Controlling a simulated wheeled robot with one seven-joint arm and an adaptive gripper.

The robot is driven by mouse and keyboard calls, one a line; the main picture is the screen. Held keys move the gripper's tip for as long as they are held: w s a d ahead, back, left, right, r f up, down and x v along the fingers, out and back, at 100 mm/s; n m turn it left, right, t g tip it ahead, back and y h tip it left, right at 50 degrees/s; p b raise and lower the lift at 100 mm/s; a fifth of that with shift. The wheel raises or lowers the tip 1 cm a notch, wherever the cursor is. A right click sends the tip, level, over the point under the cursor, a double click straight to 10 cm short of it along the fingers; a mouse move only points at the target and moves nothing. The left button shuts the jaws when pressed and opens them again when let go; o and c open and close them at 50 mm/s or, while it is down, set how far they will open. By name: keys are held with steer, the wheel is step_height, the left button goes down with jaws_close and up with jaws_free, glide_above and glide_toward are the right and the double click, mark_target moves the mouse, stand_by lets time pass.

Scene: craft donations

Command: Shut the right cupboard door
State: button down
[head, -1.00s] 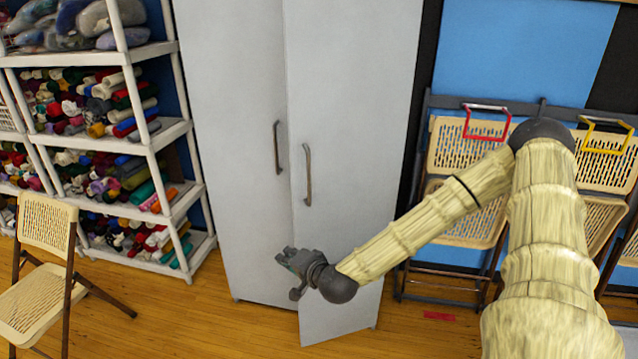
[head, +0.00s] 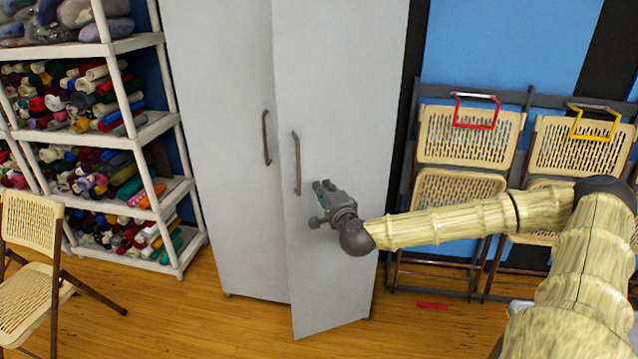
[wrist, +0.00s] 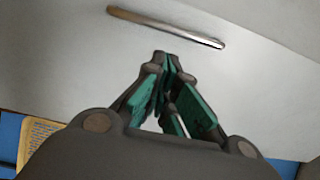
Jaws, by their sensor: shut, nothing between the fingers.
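The right cupboard door (head: 345,90) is light grey and stands slightly ajar, its lower free edge forward of the left door (head: 222,100). Its dark handle (head: 297,163) is near its left edge, and the handle also shows in the wrist view (wrist: 165,27). My gripper (head: 322,190) is shut and empty, in front of the right door, just right of and below the handle. In the wrist view my gripper (wrist: 165,65) points at the door's face (wrist: 60,60). I cannot tell whether the fingertips touch the door.
A white shelf rack (head: 155,125) with fabric rolls stands at the left, with a folding chair (head: 30,225) before it. Folded chairs (head: 465,135) hang or lean at the right of the cupboard. The wooden floor (head: 240,325) in front is clear.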

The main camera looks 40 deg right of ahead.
mark_target(306, 163)
steer(key=p+x, duration=0.3)
steer(key=x, duration=1)
steer(key=shift+w, duration=0.1)
